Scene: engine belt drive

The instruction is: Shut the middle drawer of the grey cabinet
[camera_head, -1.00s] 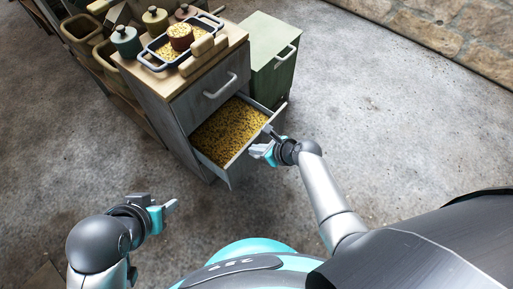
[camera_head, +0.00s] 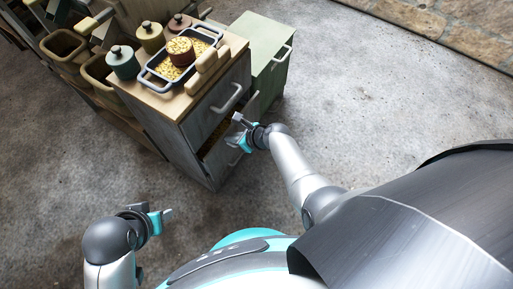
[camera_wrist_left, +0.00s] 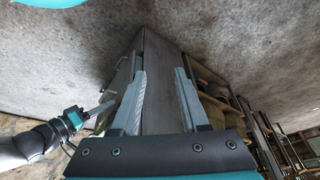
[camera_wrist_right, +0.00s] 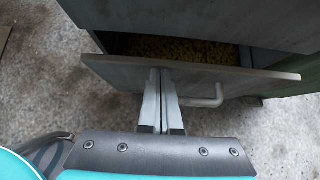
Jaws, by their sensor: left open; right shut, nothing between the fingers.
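The grey cabinet (camera_head: 160,122) has a wooden top (camera_head: 165,98). Its middle drawer (camera_head: 217,163) stands a little way out, with its front partly behind my right gripper (camera_head: 236,122). In the right wrist view the drawer front (camera_wrist_right: 235,82) has a bar handle, and yellow grainy contents (camera_wrist_right: 180,48) show in the gap behind it. My right gripper (camera_wrist_right: 160,72) is shut and empty, its fingertips at the drawer front left of the handle; contact looks likely. My left gripper (camera_head: 168,213) is open and empty, away from the cabinet; its fingers frame the cabinet side in the left wrist view (camera_wrist_left: 160,75).
On the cabinet top stand a lidded green pot (camera_head: 123,63), a yellow pot (camera_head: 150,37) and a blue-rimmed tray (camera_head: 158,73). A green cabinet (camera_head: 268,62) adjoins at the right. Shelves with bins (camera_head: 65,48) stand at the left. The floor in front is clear.

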